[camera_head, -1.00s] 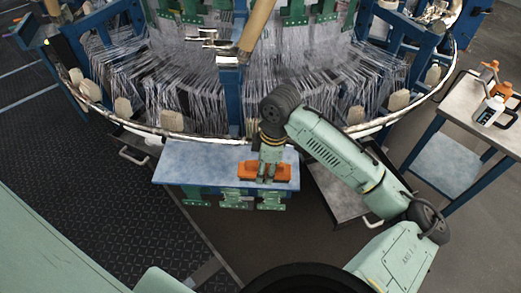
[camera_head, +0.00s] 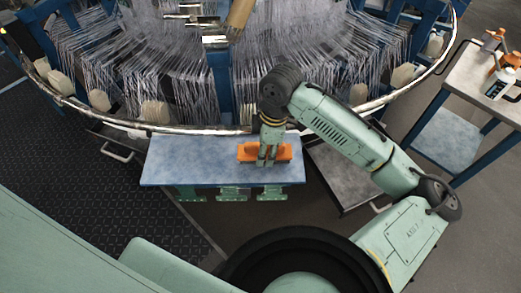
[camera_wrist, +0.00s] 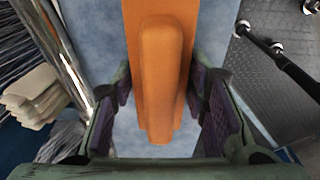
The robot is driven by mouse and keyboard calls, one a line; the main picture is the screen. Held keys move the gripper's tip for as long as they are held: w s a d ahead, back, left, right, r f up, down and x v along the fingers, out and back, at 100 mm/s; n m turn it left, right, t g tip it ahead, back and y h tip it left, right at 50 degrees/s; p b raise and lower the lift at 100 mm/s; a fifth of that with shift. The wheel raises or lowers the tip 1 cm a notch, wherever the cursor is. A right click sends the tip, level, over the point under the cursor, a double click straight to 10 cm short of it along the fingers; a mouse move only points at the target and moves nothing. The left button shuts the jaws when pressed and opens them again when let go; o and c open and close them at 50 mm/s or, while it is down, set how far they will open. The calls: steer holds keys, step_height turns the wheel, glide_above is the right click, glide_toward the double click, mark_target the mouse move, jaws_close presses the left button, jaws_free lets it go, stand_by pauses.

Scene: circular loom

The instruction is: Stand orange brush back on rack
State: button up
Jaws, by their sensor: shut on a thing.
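The orange brush (camera_head: 249,153) shows in the head view over the blue-topped shelf (camera_head: 190,160), right of its middle, lying lengthwise along it. My gripper (camera_head: 267,162) points down from above, with its fingers on either side of the brush. In the wrist view, the orange brush (camera_wrist: 160,75) runs between the two dark-padded fingers of my gripper (camera_wrist: 163,110), which is shut on it. The blue surface lies beneath; I cannot tell whether the brush touches it. The brush's underside is hidden. I cannot make out a separate rack.
The circular loom's rim (camera_head: 190,128) curves close behind the shelf, with pale threads above. Green brackets (camera_head: 232,194) hang below the shelf's front edge. The shelf's left part is clear.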

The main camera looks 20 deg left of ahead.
steer(key=shift+f, duration=0.5)
steer(key=shift+a, duration=0.1)
steer(key=shift+r, duration=0.15)
steer(key=o, duration=1)
steer(key=shift+f, duration=0.2)
steer(key=shift+r, duration=0.1)
steer(key=r, duration=0.4)
steer(key=d+r, duration=0.1)
steer(key=r, duration=0.3)
steer(key=r+b, duration=0.1)
steer(key=r, duration=0.3)
steer(key=shift+w+d+r, duration=0.1)
steer(key=shift+w+d, duration=0.15)
steer(key=shift+w, duration=0.1)
